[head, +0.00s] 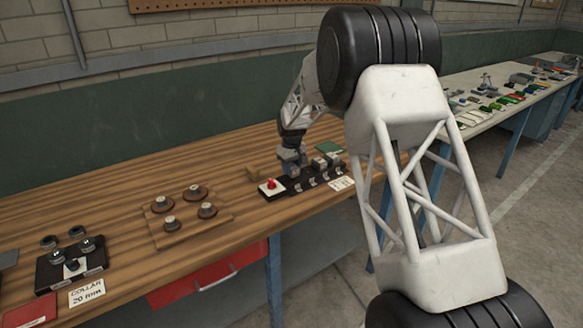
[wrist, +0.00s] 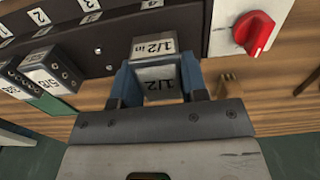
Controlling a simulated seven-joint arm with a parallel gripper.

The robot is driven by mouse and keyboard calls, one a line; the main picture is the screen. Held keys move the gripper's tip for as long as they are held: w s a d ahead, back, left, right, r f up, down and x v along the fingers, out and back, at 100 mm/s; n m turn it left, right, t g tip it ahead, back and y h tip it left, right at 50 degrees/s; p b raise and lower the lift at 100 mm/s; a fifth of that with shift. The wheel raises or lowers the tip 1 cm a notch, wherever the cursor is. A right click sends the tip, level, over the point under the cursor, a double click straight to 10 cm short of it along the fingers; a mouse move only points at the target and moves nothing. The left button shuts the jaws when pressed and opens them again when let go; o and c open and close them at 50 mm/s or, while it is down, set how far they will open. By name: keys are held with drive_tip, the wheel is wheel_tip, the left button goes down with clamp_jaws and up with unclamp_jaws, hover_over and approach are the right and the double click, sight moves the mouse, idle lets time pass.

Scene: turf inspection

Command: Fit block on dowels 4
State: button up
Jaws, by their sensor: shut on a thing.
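In the wrist view my gripper (wrist: 158,76) has its blue fingers closed on the sides of a grey metal block (wrist: 153,46) marked 1/2 in. The block is beside a long dark rail (wrist: 110,50) with number labels and small holes. I cannot tell whether it touches the rail, and its underside is hidden. In the head view my gripper (head: 292,160) is low over the left part of the rail (head: 305,184).
A white box with a red knob (wrist: 254,32) is close to the right of the held block. Another metal block, marked 5/8 (wrist: 50,72), is at the left. A wooden board with several round pieces (head: 190,228) and a collar fixture (head: 72,265) are on the bench.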

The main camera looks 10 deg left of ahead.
drive_tip(key=shift+f, duration=1.1)
idle(0.5)
drive_tip(key=o, duration=1)
drive_tip(key=shift+r, duration=3.9)
